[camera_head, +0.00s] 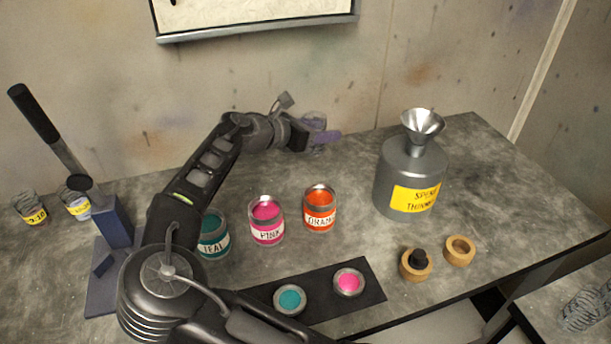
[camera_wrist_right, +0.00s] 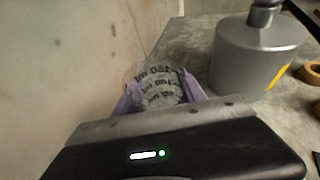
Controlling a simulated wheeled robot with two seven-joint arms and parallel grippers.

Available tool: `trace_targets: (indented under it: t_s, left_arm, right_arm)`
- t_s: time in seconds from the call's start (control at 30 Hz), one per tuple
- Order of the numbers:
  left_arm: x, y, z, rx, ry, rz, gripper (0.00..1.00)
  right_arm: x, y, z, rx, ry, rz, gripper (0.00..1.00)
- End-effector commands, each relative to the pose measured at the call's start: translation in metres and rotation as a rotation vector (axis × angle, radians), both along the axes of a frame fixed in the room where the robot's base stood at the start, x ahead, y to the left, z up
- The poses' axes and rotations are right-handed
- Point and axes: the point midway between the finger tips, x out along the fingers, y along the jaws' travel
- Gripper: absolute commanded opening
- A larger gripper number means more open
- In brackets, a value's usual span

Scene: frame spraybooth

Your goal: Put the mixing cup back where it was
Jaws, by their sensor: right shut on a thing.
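The mixing cup (camera_wrist_right: 160,88) is clear with dark printed markings, and in the right wrist view it sits between the purple fingers of my right gripper (camera_wrist_right: 163,98). In the head view my right gripper (camera_head: 322,133) is at the back of the bench by the wall, shut on the cup (camera_head: 313,118), which is mostly hidden there. I cannot tell whether the cup touches the bench. My left gripper is not in view.
A grey thinner can (camera_head: 397,165) with a funnel (camera_head: 423,124) stands right of the gripper. Teal (camera_head: 213,243), pink (camera_head: 267,212) and orange (camera_head: 320,198) paint jars stand in front. A dark mat (camera_head: 315,303) holds two open tins. A lever press (camera_head: 112,220) stands left.

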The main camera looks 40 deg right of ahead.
Motion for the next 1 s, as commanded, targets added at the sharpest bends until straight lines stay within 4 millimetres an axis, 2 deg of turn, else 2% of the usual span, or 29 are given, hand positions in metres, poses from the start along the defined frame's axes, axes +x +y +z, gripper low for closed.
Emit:
trace_targets:
  t_s: [0.33,0.6,0.7,1.0]
  left_arm:
    - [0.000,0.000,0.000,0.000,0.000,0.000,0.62]
    - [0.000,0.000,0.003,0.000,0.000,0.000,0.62]
    - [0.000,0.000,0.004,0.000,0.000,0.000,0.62]
    - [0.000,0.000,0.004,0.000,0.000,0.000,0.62]
  right_arm:
    - [0.000,0.000,-0.005,-0.002,0.003,0.000,0.03]
    - [-0.001,0.000,-0.048,-0.003,0.004,0.000,0.03]
    - [0.000,0.000,-0.057,-0.002,0.002,0.001,0.03]
    - [0.000,0.000,-0.059,0.000,0.001,0.001,0.03]
